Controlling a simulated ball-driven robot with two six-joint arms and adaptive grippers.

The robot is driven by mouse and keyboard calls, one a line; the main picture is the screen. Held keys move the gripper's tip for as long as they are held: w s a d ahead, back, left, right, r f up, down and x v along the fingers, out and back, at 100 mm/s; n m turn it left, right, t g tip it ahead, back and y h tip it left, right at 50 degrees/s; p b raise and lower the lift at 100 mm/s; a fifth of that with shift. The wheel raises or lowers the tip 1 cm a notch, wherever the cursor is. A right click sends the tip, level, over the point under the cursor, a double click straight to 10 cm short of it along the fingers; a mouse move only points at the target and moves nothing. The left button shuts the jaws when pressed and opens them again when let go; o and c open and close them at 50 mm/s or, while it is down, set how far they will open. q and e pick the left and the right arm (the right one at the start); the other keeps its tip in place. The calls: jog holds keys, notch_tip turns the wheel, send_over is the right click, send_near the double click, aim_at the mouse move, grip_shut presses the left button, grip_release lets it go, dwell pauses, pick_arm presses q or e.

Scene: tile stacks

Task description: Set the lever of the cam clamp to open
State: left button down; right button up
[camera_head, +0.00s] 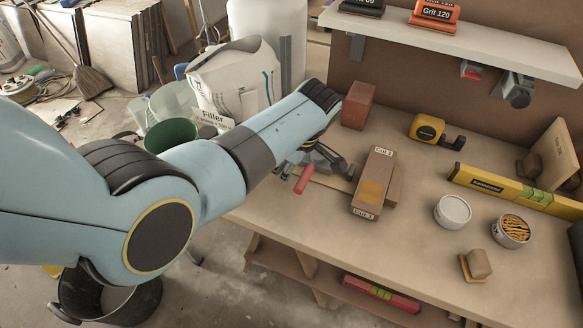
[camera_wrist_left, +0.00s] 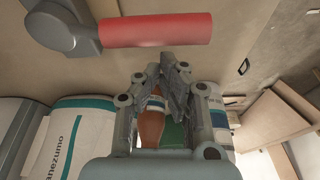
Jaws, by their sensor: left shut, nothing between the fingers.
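The cam clamp's lever has a red handle (camera_head: 303,180), which shows at the bench's front-left edge in the head view. In the left wrist view the red handle (camera_wrist_left: 155,30) lies across the top, joined to a grey hub (camera_wrist_left: 72,22) at its left end. My left gripper (camera_head: 325,160) is beside the lever, partly hidden by my own arm. In the wrist view its fingers (camera_wrist_left: 162,72) are close together and empty, just below the handle, with no clear contact. The rest of the clamp is largely hidden. My right gripper is out of view.
A tile stack labelled "Cut" (camera_head: 374,175) stands right of the lever, and a reddish-brown block (camera_head: 357,106) behind it. A tape measure (camera_head: 428,128), a yellow level (camera_head: 510,190) and two round tins lie further right. A filler bag (camera_head: 236,85) stands beyond the bench.

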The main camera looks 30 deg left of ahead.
pick_arm(q)
jog(key=shift+s+a, duration=0.1)
jog(key=shift+a, duration=0.95)
jog(key=v, duration=1)
jog(key=s+a+m+t+h, duration=0.1)
jog(key=s+a+m, duration=0.3)
jog(key=s+m, duration=0.45)
jog(key=s+r+m+t+h, duration=0.1)
jog(key=s+r+m, duration=0.35)
jog(key=s, duration=0.25)
jog(key=s+r+m+t+h, duration=0.1)
jog(key=s+r+m+t, duration=0.1)
jog(key=s+r+m, duration=0.35)
jog(key=s+a+f+g+b, duration=0.1)
jog(key=s+f+b, duration=0.15)
jog(key=f, duration=1.05)
jog(key=s+f+b, duration=0.1)
jog(key=f+b, duration=0.3)
jog(key=f, duration=1)
jog(key=s+a+f+g+b, duration=0.15)
jog(key=f+b, duration=0.25)
jog(key=f, duration=0.9)
jog(key=s+f+b, duration=0.6)
jog(key=s+f, duration=1.1)
jog(key=f, duration=0.4)
jog(key=shift+s+g, duration=0.3)
jog(key=shift+g, duration=0.05)
jog(key=shift+b, duration=0.3)
